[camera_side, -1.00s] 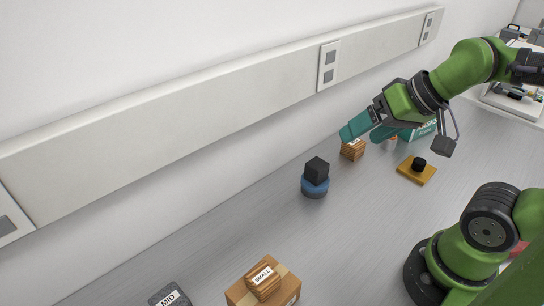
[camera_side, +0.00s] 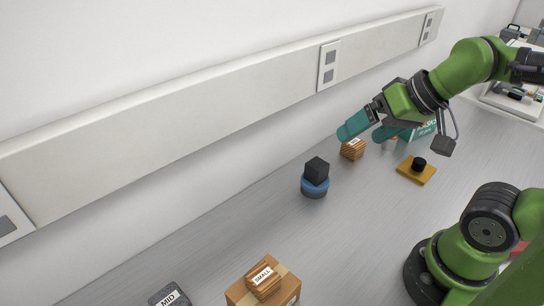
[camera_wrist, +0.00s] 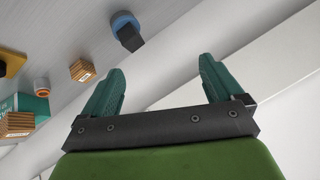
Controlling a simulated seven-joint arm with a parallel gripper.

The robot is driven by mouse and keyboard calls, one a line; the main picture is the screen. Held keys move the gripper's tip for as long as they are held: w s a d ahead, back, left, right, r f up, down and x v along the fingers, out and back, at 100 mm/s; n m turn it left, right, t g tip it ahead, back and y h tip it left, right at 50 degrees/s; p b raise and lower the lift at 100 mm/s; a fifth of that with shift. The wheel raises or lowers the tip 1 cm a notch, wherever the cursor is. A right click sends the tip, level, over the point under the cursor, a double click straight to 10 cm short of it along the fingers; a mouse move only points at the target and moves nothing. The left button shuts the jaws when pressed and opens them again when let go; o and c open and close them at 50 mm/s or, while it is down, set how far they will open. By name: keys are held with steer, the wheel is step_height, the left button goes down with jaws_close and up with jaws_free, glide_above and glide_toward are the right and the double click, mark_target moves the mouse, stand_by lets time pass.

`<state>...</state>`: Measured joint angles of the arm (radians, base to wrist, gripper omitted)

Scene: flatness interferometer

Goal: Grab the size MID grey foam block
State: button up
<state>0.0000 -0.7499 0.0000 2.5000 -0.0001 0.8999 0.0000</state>
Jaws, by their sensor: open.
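The grey foam block labelled MID (camera_side: 169,296) lies on the bench at the bottom left of the side view, partly cut off by the frame edge. It does not show in the wrist view. My gripper (camera_side: 362,131) is open and empty, high up near the wall and far from the block. Its two teal fingers stand apart in the wrist view (camera_wrist: 163,88), with nothing between them.
A wooden block labelled SMALL (camera_side: 264,282) sits on a cardboard box (camera_side: 288,291) right of the MID block. A black cube (camera_side: 316,170) stands on a blue round base (camera_side: 314,188) mid-bench. A wooden block (camera_side: 352,150) and yellow plate (camera_side: 416,172) are near my gripper.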

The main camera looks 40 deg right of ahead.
steer(key=n+g+h, duration=0.2)
steer(key=n+g, duration=0.3)
steer(key=g, duration=0.2)
glide_above(166, 298)
steer(key=shift+f, duration=3.4)
steer(key=f, duration=1.1)
steer(key=shift+w+d, duration=0.1)
steer(key=shift+w, duration=0.15)
steer(key=shift+s+f, duration=0.15)
steer(key=shift+f, duration=1.2)
steer(key=shift+s+f, duration=0.1)
steer(key=shift+f, duration=1.2)
